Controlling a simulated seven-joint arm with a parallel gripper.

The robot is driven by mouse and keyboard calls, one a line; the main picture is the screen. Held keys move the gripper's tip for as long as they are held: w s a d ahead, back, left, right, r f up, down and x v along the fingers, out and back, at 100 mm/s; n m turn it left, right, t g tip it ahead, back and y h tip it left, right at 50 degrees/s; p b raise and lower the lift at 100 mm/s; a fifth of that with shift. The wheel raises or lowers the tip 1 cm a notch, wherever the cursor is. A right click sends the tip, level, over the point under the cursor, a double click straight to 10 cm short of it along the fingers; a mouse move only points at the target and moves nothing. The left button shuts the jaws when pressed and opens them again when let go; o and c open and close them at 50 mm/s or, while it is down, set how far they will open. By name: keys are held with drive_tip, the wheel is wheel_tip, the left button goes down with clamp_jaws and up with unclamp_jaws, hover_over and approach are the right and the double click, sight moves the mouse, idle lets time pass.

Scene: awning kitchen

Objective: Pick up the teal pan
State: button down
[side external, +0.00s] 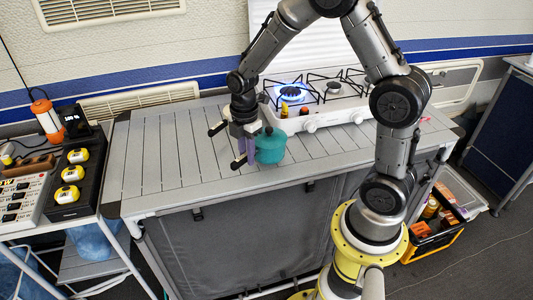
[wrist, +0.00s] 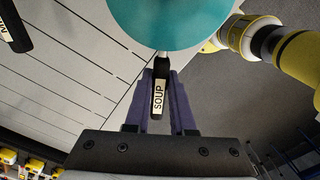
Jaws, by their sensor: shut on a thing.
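The teal pan (side external: 270,147) is at the front edge of the slatted table, right of my gripper. It also shows in the wrist view (wrist: 168,20) at the top, cut off by the frame. Its black handle (wrist: 158,90), labelled SOUP, lies between the purple fingers of my gripper (wrist: 160,85). In the side view my gripper (side external: 246,150) points down beside the pan and is shut on this handle. I cannot tell whether the pan's base touches the table.
Another black handle (side external: 217,128) lies left of my gripper; it also shows in the wrist view (wrist: 15,27). A white stove (side external: 313,122) with one lit blue burner (side external: 291,93) stands behind the pan. The table's left part (side external: 165,150) is clear.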

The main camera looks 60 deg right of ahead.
drive_tip(key=shift+r, duration=1.75)
